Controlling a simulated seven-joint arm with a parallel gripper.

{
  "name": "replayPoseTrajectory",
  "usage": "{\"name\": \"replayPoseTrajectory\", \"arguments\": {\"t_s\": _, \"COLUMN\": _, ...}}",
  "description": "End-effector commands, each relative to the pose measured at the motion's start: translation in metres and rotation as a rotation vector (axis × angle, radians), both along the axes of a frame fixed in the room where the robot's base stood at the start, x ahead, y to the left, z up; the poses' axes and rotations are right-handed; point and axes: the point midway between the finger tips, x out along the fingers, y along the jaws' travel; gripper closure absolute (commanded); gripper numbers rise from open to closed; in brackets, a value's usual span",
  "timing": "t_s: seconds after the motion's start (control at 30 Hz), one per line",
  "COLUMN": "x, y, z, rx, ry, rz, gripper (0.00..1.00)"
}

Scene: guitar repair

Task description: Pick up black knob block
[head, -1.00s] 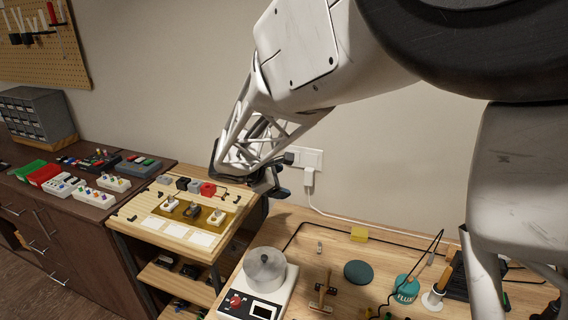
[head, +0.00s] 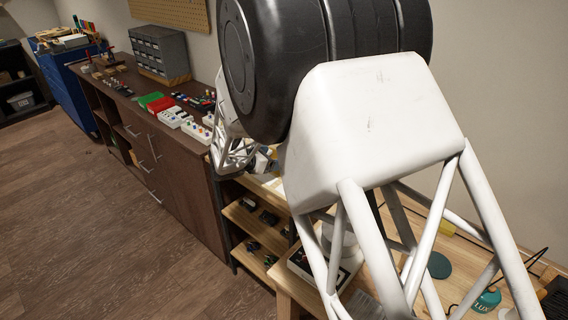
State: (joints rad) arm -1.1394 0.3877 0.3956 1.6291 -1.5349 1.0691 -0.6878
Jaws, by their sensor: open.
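I cannot make out the black knob block in the head view now. The light wooden work board (head: 262,188) is almost wholly covered by my own arm, and only a strip of its near-left edge shows. My gripper (head: 263,160) is small and partly hidden behind my arm link, over the far part of that board. Its jaws are open, and I see nothing held in it. How far it is from any block cannot be seen.
A dark cabinet (head: 183,155) holds a red box (head: 160,104), a green box (head: 149,99) and white knob blocks (head: 173,117). A grey drawer unit (head: 160,52) stands behind. Lower shelves (head: 250,222) hold small dark parts. A teal flux jar (head: 487,299) stands at right.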

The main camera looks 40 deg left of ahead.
Motion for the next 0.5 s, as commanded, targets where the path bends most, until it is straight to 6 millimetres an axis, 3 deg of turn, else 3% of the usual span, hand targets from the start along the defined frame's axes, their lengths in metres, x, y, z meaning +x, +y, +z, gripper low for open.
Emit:
{"name": "replayPoseTrajectory", "arguments": {"t_s": 0.3, "x": 0.002, "y": -0.001, "z": 0.0, "rx": 0.001, "ry": 0.0, "rz": -0.001, "gripper": 0.22}}
{"name": "replayPoseTrajectory", "arguments": {"t_s": 0.5, "x": 0.015, "y": -0.003, "z": -0.006, "rx": 0.0, "ry": 0.001, "rz": -0.003, "gripper": 0.22}}
